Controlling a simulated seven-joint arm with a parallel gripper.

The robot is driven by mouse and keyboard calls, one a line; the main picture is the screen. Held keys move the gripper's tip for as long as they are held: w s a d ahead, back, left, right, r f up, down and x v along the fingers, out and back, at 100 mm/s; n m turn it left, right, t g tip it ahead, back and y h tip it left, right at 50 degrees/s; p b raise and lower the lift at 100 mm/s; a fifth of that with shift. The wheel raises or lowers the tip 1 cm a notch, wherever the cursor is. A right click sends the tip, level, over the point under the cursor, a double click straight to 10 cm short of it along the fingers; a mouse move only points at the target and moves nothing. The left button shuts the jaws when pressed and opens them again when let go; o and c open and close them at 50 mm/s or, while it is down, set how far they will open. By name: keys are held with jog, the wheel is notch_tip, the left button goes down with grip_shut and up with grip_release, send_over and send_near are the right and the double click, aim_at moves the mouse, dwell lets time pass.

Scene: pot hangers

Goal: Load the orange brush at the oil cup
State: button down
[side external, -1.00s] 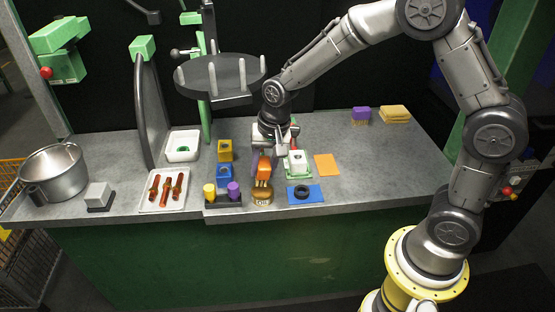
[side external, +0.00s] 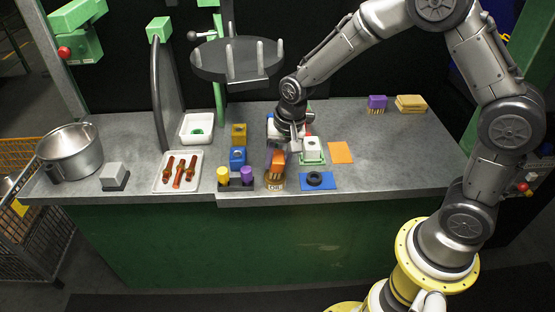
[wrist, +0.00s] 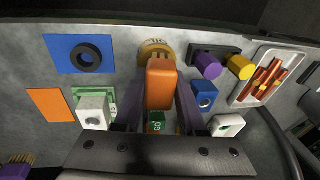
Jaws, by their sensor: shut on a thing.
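The orange brush (side external: 279,158) is held upright in my gripper (side external: 278,155), with its pale bristles pointing down. In the wrist view the brush's orange block (wrist: 160,85) sits between the two purple fingers of my gripper (wrist: 160,96). The oil cup (side external: 274,184) is a round tan cup with a lettered label, near the counter's front edge. The bristles are at the cup's mouth in the side view; how deep they reach cannot be told. In the wrist view the cup (wrist: 156,46) is partly hidden behind the brush.
A holder with yellow and purple pegs (side external: 235,177) stands just left of the cup. A blue mat with a black ring (side external: 328,185) lies to its right. A white block on a green base (side external: 312,150) and a blue block (side external: 237,156) are close to my gripper.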

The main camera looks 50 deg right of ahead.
jog(key=shift+f, duration=0.65)
dwell(1.4)
jog(key=shift+r, duration=3.6)
